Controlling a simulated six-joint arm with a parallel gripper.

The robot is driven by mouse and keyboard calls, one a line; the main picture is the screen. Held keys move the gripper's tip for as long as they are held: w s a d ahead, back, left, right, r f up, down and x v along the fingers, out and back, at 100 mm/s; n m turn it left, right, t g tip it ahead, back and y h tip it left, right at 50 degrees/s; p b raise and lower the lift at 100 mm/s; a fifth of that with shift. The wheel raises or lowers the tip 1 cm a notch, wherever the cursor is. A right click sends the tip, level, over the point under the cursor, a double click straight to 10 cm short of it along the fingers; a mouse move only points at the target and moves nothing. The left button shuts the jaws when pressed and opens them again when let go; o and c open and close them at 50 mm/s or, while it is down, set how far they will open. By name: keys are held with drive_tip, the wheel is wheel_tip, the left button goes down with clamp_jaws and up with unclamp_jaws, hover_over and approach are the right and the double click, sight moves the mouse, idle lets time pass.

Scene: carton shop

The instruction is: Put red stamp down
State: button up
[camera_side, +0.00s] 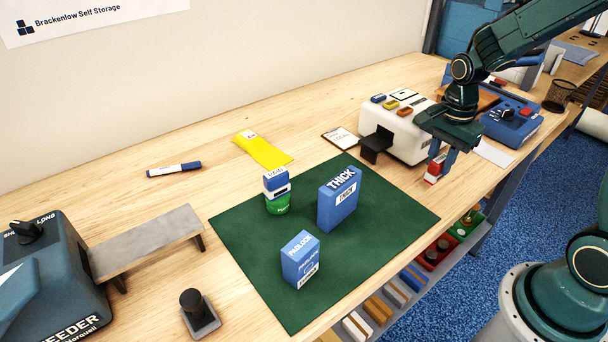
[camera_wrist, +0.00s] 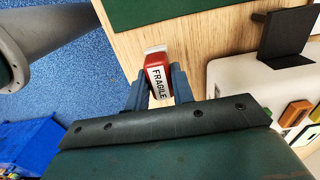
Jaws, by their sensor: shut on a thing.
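The red stamp (camera_side: 432,176) has a white band and a pale end. In the wrist view the red stamp (camera_wrist: 157,68) shows a white label reading FRAGILE. My gripper (camera_side: 440,164) is shut on it, with one blue finger on each side, as the wrist view of my gripper (camera_wrist: 159,84) also shows. The stamp is near the table's front edge, to the right of the green mat (camera_side: 395,207). I cannot tell whether its lower end touches the wood.
On the mat stand a blue THICK box (camera_side: 338,205), a blue PADLOCK box (camera_side: 300,262) and a blue-and-green PAID piece (camera_side: 277,193). A white machine (camera_side: 398,132) with a black bracket stands behind the stamp. Bare wood lies between mat and machine.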

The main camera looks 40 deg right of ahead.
sight(435, 174)
drive_tip(key=shift+f, duration=2.15)
drive_tip(key=o, duration=1)
drive_tip(key=shift+f, duration=0.1)
wheel_tip(435, 174, up, 12)
drive_tip(key=shift+f, duration=0.2)
drive_tip(key=shift+r, duration=0.35)
